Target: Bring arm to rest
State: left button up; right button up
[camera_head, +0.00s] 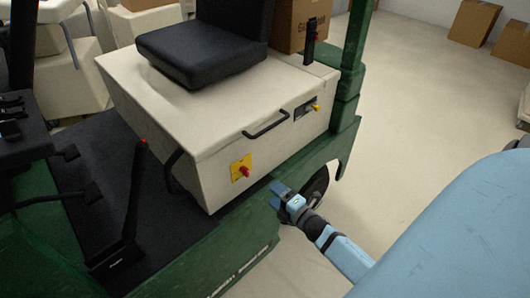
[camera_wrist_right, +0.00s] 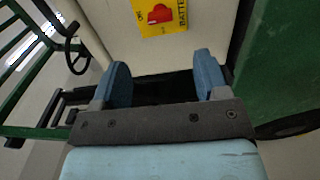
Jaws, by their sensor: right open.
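My right gripper (camera_head: 276,193) is at the side of a green cart, below its cream housing, in the head view. In the right wrist view the two blue fingers of my right gripper (camera_wrist_right: 161,80) stand apart with nothing between them. A red knob on a yellow plate (camera_wrist_right: 160,15) marked "BATTERY" shows just beyond the fingers. The same red knob (camera_head: 244,171) is up and left of the gripper in the head view, apart from it. My left gripper is not in view.
The green cart (camera_head: 345,125) carries a cream housing (camera_head: 135,85) with a black seat (camera_head: 200,50) and a black handle (camera_head: 266,126). A black lever (camera_head: 135,190) stands at left. Cardboard boxes (camera_head: 475,20) lie at the back right. The floor (camera_head: 420,100) at right is clear.

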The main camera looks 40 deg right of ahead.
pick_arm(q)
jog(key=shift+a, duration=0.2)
pick_arm(e)
jog(key=shift+s, duration=0.6)
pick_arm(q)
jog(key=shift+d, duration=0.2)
pick_arm(e)
jog(key=s+a+f+m+g+y, duration=0.1)
jog(key=s+a+m+g, duration=0.3)
jog(key=s+a+m, duration=0.35)
jog(key=s+a+f+m+g+y, duration=0.1)
jog(key=s+a+m+g, duration=0.3)
jog(key=a+m, duration=0.55)
pick_arm(q)
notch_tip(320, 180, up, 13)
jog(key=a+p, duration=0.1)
jog(key=p, duration=1.4)
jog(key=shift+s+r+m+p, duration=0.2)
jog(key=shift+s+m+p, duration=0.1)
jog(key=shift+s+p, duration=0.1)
pick_arm(e)
notch_tip(320, 180, up, 13)
jog(key=s+a+n+t, duration=0.1)
jog(key=s, duration=0.1)
jog(key=shift+a+r, duration=0.2)
